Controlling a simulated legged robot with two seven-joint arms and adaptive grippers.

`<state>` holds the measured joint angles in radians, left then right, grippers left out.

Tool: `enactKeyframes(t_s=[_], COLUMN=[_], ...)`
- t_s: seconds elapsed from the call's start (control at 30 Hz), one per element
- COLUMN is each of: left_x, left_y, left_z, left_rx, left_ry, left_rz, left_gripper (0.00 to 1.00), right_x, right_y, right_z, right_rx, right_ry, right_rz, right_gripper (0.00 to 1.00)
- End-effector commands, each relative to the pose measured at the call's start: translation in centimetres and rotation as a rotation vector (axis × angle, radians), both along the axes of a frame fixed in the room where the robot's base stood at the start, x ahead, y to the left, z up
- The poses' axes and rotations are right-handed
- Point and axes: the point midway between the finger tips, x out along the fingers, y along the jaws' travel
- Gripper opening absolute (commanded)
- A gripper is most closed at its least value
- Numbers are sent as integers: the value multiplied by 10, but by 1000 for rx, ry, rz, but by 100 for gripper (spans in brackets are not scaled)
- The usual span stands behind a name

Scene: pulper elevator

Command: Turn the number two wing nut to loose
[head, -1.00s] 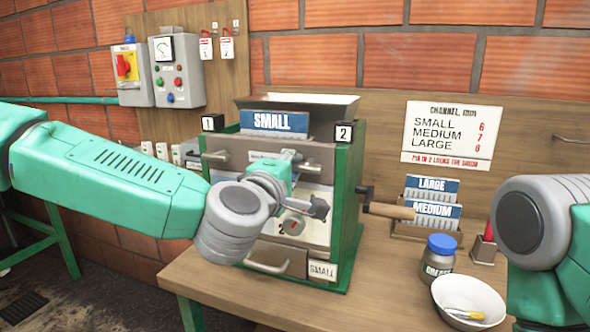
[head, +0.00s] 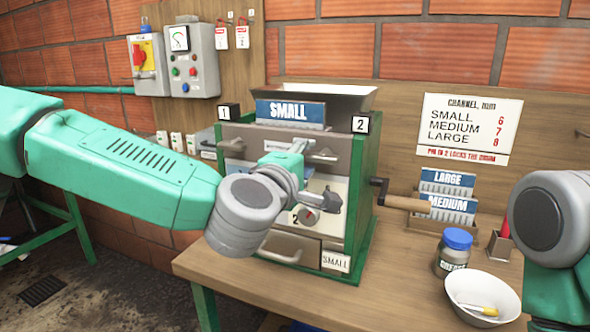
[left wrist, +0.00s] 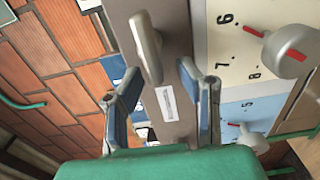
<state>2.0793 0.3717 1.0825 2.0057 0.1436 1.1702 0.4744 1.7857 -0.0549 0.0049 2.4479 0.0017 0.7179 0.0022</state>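The number two wing nut (head: 321,156) is a grey lever-shaped nut on the right of the machine's upper bar, below the "2" marker (head: 360,124). In the left wrist view it (left wrist: 148,47) shows beyond the fingertips, not between them. My left gripper (head: 291,150) is in front of the bar, left of this nut. In the left wrist view its fingers (left wrist: 163,85) are apart and empty, with the bar and a white label (left wrist: 168,103) seen between them. The other wing nut (head: 232,145) is at the bar's left, below the "1" marker (head: 224,111). My right gripper is out of view.
Dials (left wrist: 290,52) with red pointers are beside the bar. A crank handle (head: 402,201) sticks out at the machine's right. A grease jar (head: 453,256), a white bowl (head: 482,292) and a rack of plates (head: 450,190) stand on the bench to the right.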

Motion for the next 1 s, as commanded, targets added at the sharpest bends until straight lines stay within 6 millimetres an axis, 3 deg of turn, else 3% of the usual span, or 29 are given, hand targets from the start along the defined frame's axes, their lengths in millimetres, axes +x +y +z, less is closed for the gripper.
enactKeyframes(t_s=[0.5, 0.7, 1.0], left_x=[-92, -104, -104], left_y=[31, 36, 36], left_z=[-2, -3, -4], left_rx=[1, 1, 3], left_ry=[5, 5, 6], left_rz=[-1, 1, 0], left_gripper=[32, 32, 32], right_x=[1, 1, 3], right_y=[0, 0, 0], right_z=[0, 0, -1], right_rx=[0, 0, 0], right_ry=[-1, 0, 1], right_rz=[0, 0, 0], right_gripper=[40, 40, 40])
